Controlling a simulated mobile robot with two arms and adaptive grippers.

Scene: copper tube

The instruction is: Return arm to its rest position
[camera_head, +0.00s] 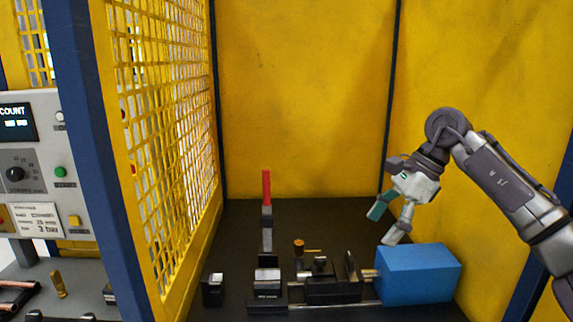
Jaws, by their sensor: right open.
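My right arm comes in from the right edge, bent at the elbow. Its gripper (386,226) points down, open, with nothing between its fingers. My left gripper is not in view. A copper-coloured piece (370,273) shows at the left side of the blue housing, next to the black clamping fixture (334,290).
A red-handled lever (266,188) stands upright on the dark bench (345,212). A small black box (212,289) sits left of the fixture. Yellow mesh (165,120) and yellow walls enclose the bench. A control panel (32,160) is outside at left, above dark tubes (17,296).

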